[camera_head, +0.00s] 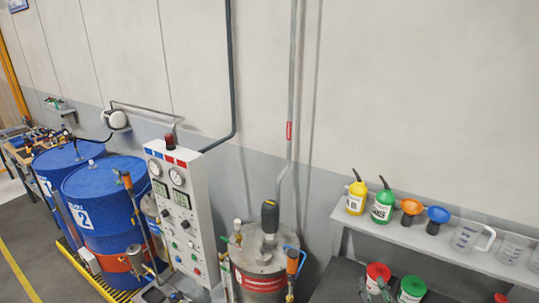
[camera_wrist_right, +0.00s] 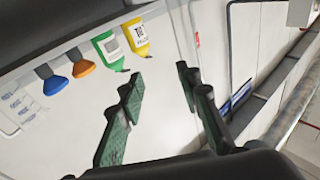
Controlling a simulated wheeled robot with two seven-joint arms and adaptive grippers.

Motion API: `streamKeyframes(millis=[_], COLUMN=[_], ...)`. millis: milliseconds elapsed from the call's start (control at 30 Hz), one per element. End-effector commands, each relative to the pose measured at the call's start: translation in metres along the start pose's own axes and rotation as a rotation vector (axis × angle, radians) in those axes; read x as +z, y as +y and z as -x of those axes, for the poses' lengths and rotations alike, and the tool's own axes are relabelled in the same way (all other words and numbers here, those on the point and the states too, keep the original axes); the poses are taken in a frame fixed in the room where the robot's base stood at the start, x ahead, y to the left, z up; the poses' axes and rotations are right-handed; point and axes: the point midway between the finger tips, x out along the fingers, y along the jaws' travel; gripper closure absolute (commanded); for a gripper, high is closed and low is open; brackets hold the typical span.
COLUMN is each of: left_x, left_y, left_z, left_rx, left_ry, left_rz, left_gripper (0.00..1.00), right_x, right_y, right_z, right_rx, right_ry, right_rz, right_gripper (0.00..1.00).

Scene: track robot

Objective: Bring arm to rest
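My right gripper (camera_wrist_right: 162,76) shows in its own wrist view with two dark green padded fingers spread apart. The gap between them is empty, with only the pale wall and shelf area behind. The rest of the right arm is out of that view. My left gripper and left arm do not show in either view.
A wall shelf (camera_head: 400,237) at right holds a yellow bottle (camera_head: 356,196), green bottle (camera_head: 382,205), orange funnel (camera_head: 411,206), blue funnel (camera_head: 437,217) and clear jugs (camera_head: 466,236). Below are red (camera_head: 378,271) and green (camera_head: 412,288) containers. A control panel (camera_head: 180,205), metal tank (camera_head: 264,257) and blue drums (camera_head: 103,200) stand left.

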Motion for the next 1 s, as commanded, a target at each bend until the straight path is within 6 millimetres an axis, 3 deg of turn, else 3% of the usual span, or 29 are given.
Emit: streamKeyframes(millis=[100,200,300,400,600,900,1000], left_x=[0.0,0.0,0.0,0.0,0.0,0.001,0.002], left_y=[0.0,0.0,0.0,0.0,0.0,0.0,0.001], left_z=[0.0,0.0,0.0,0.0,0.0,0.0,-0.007], left_rx=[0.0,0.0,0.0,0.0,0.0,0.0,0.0], left_ry=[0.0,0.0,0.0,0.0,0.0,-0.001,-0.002], left_rz=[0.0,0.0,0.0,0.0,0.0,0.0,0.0], left_gripper=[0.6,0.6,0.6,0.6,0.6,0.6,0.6], right_x=[0.069,0.126,0.18,0.222,0.271,0.306,0.344], right_y=[0.047,0.073,0.089,0.093,0.086,0.062,0.065], right_z=[0.028,0.063,0.109,0.156,0.231,0.322,0.314], right_rx=[0.152,0.233,0.276,0.28,0.231,0.104,0.102], right_ry=[-0.226,-0.433,-0.649,-0.842,-1.118,-1.408,-1.41], right_rz=[0.016,0.038,0.057,0.071,0.084,0.077,0.08], right_gripper=[0.68,0.68,0.68,0.68,0.68,0.68,0.68])
